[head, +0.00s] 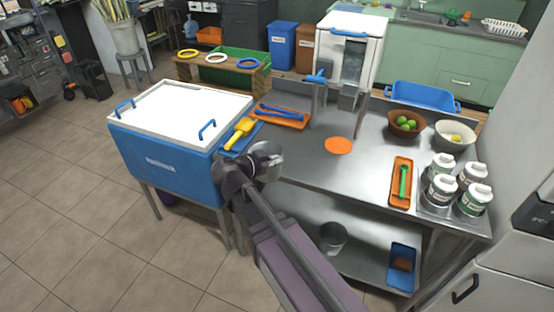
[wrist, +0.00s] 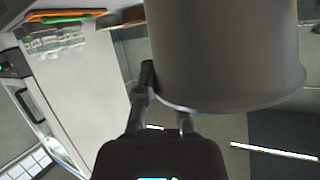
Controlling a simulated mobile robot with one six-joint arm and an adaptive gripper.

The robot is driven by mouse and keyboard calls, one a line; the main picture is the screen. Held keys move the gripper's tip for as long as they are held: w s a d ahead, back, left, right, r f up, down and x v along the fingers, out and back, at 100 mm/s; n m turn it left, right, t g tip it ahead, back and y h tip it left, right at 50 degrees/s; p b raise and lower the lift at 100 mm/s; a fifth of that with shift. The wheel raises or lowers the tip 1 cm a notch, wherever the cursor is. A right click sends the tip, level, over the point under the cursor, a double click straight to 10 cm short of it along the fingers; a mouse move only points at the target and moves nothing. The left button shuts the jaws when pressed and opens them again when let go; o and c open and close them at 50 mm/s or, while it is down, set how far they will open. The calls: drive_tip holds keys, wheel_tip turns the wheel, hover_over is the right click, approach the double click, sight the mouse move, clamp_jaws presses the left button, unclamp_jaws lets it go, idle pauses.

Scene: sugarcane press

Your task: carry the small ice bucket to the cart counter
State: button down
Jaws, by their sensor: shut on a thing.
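The small ice bucket (wrist: 228,60) is a plain grey metal cylinder that fills the upper right of the wrist view, which appears upside down. My gripper (wrist: 166,108) is shut on its rim. In the head view, my gripper (head: 262,165) and the grey bucket in it are small and partly mixed with my arm, near the right front corner of the blue ice chest. The steel cart counter (head: 300,165) lies just to the right, with an orange round mark (head: 339,145) on its bare top. The bucket appears held above the counter level.
The ice chest (head: 165,150) has a white lid. A yellow scoop (head: 240,132) lies beside it. A press stands behind. Another grey pail (head: 332,237) is on the lower shelf.

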drive_tip(key=shift+r, duration=0.1)
idle(0.4)
drive_tip(key=shift+r+p, duration=0.4)
drive_tip(key=shift+p, duration=0.1)
wheel_tip(320, 180, up, 8)
drive_tip(key=p, duration=0.8)
drive_tip(key=shift+w+a, duration=0.1)
